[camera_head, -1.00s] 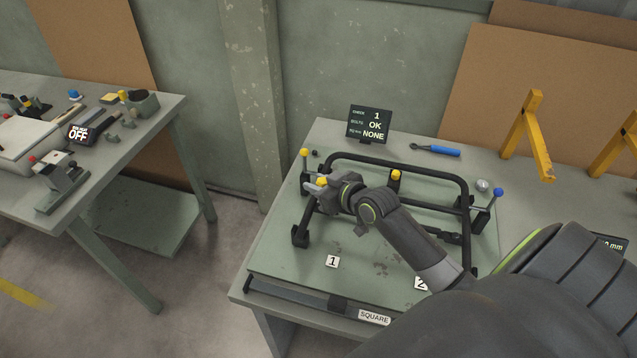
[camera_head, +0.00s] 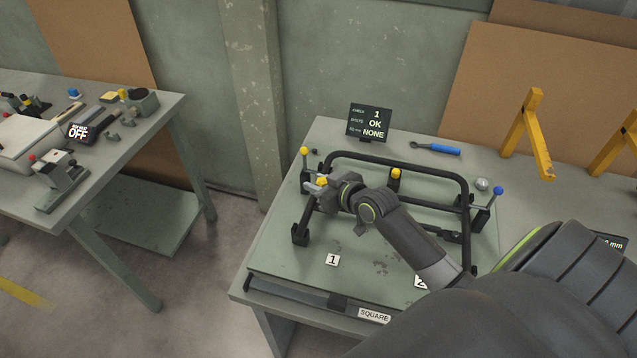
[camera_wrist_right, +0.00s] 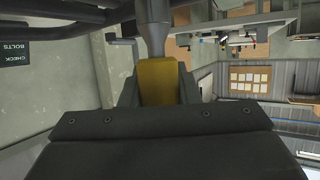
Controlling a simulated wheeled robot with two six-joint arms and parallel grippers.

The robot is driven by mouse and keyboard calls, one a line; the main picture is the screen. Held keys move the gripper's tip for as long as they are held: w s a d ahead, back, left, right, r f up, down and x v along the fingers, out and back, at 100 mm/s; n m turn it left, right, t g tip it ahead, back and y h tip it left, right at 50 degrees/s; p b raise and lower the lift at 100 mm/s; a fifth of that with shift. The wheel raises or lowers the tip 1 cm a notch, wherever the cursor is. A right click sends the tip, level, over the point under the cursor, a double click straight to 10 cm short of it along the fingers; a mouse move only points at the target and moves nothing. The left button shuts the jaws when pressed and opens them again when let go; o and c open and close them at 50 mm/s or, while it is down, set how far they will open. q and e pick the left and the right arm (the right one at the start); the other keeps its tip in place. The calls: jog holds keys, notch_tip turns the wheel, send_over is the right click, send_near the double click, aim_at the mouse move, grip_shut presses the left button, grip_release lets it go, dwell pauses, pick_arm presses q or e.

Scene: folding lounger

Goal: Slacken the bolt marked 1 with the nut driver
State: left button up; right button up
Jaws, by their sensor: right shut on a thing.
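My right gripper (camera_head: 318,186) is shut on the yellow handle of the nut driver (camera_head: 321,181), over the left side of the black tubular lounger frame (camera_head: 390,162). In the right wrist view the yellow handle of the nut driver (camera_wrist_right: 158,80) sits between the jaws, and its grey shaft (camera_wrist_right: 151,28) runs away toward a dark frame tube. A white plate marked 1 (camera_head: 332,260) lies on the green bench in front of the frame. The bolt itself and the driver's tip cannot be made out. My left gripper is not in view.
A blue-handled wrench (camera_head: 436,149) lies at the back of the bench. Yellow-knobbed (camera_head: 304,151) and blue-knobbed (camera_head: 498,190) posts stand at the frame's sides. A second table (camera_head: 170,108) is at left.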

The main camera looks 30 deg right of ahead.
dwell(0.4)
jog(key=o, duration=1.1)
jog(key=v, duration=1.7)
jog(key=shift+r, duration=0.2)
jog(key=shift+s, duration=0.15)
jog(key=shift+c, duration=0.2)
jog(key=shift+c, duration=1.2)
